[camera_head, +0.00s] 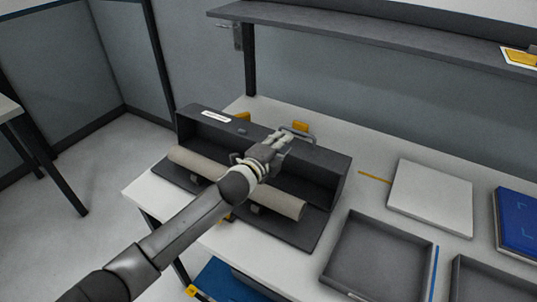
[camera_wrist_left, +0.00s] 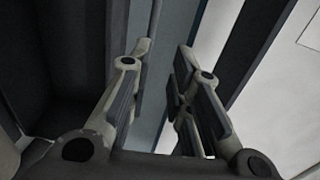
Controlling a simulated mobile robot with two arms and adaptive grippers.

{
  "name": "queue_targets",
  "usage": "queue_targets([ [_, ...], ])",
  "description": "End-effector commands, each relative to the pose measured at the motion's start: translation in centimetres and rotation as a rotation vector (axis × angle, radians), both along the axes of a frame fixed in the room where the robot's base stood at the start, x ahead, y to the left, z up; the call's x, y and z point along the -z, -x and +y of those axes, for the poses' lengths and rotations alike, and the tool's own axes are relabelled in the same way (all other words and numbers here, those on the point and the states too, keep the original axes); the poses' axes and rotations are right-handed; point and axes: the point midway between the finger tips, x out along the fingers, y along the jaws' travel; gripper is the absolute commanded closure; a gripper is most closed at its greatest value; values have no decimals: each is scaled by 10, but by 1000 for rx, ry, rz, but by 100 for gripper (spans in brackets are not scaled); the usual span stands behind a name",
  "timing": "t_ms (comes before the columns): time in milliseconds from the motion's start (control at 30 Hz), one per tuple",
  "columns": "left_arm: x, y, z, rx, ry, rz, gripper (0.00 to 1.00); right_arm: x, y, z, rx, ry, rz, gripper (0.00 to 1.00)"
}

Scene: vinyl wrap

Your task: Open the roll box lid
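The dark grey roll box (camera_head: 335,165) sits on the white table, with a white label (camera_head: 215,116) on its upright rear part. A beige roll (camera_head: 285,203) lies along its front, above a flat dark panel (camera_head: 292,232). The rear part stands raised behind the roll; I cannot tell which piece is the lid. My left gripper (camera_head: 283,140) is over the middle of the box, close to a thin metal handle (camera_head: 309,137) and a yellow tab (camera_head: 300,126). In the left wrist view, its fingers (camera_wrist_left: 160,70) are apart with nothing clearly between them. My arm hides the middle of the roll. My right gripper is out of view.
Right of the box are an empty grey tray (camera_head: 378,258), a white square panel (camera_head: 431,196) and a blue item (camera_head: 517,222). A dark shelf (camera_head: 390,35) runs above the back of the table. The table's left edge is close to the box.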

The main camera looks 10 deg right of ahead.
Motion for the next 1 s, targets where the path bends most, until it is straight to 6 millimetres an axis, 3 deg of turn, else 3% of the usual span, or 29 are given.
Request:
queue_targets([
  [300,-6,36,27,1,-2,-2,81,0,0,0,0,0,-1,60],
  [500,-9,51,36,1,-2,-2,81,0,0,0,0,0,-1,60],
  [900,-10,55,39,0,-2,0,81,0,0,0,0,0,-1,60],
  [1000,-9,50,43,-13,0,12,94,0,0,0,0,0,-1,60],
])
